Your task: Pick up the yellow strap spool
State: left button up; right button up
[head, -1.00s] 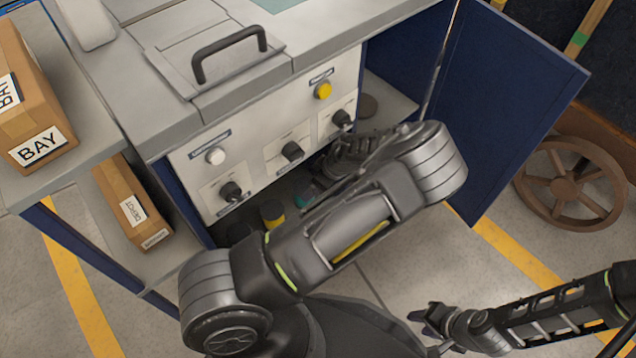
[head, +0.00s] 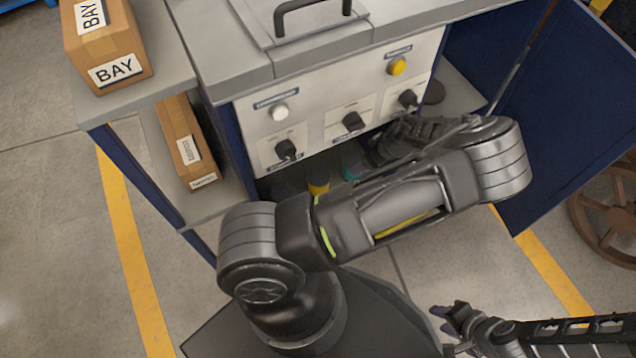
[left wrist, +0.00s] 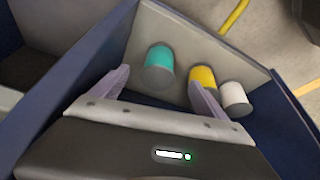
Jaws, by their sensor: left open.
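The yellow strap spool (head: 318,187) stands in the low open bay under the control panel. It also shows in the left wrist view (left wrist: 202,76), between a teal spool (left wrist: 160,62) and a white spool (left wrist: 234,95). My left gripper (left wrist: 157,80) is open and empty. The teal spool lies ahead of the gap between its fingers. The right-hand finger in that view overlaps the lower edge of the yellow spool; contact cannot be told. In the head view my left arm hides much of the bay. My right gripper (head: 452,312) is low at the right, away from the spools.
The panel (head: 340,100) with knobs overhangs the bay. A blue door (head: 570,120) stands open at the right. Cardboard boxes (head: 108,45) (head: 186,140) sit on the left shelves. A brown wheel (head: 610,215) is at the right edge. The floor at left is clear.

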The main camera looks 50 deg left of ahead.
aim_at(322, 178)
pick_arm(q)
jog(key=shift+o, duration=0.4)
jog(key=s+a+f+m+b, duration=0.1)
jog(key=s+a+m, duration=0.1)
jog(key=m, duration=0.6)
jog(key=s+a+m+y+b, duration=0.1)
jog(key=s+a+m, duration=0.1)
jog(key=m, duration=0.6)
jog(key=s+a+f+m+y+b, duration=0.1)
jog(key=s+m, duration=0.3)
jog(key=m, duration=0.4)
jog(key=shift+s+a+f+m, duration=0.25)
jog(key=shift+a+f+m, duration=0.15)
jog(key=shift+a, duration=0.25)
jog(key=m, duration=0.1)
jog(key=s+m, duration=0.1)
jog(key=m, duration=0.1)
jog(key=m+b, duration=0.1)
jog(key=m, duration=0.1)
jog(key=shift+s+a+f, duration=0.1)
jog(key=shift+s+f, duration=0.05)
jog(key=shift+f, duration=0.15)
jog(key=m, duration=0.2)
jog(key=s+m, duration=0.1)
jog(key=m, duration=0.3)
jog(key=shift+s+f+m, duration=0.2)
jog(key=shift+f+m, duration=0.1)
jog(key=shift+f, duration=0.05)
